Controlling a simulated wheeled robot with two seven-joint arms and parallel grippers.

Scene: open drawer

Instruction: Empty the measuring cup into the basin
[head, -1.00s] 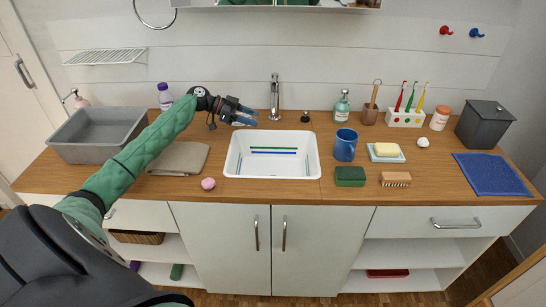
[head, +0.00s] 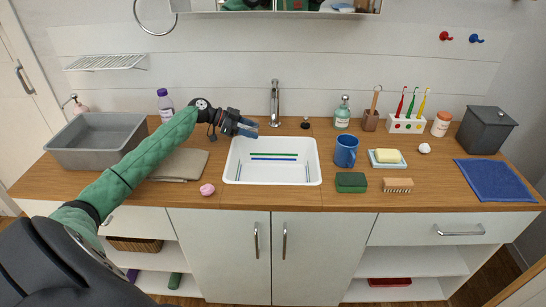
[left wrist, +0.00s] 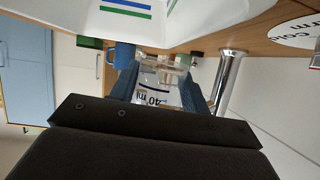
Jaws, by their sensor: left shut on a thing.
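The white basin (head: 272,173) is set in the wooden counter, with green and blue lines showing inside it. My left gripper (head: 249,128) is at the basin's back left corner in the head view. In the left wrist view its two fingers are shut on the clear measuring cup (left wrist: 158,82), which carries a dark "40 ml" print that reads upside down there. The cup is mostly hidden by the gripper in the head view. I cannot tell its exact tilt or what it contains. My right gripper is not in view.
The tap (head: 275,103) stands behind the basin, with a dark stopper (head: 306,123) to its right. A blue mug (head: 346,149) and a green sponge (head: 351,182) are right of the basin. A grey tub (head: 95,140), a folded cloth (head: 180,165) and a pink ball (head: 207,189) are left.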

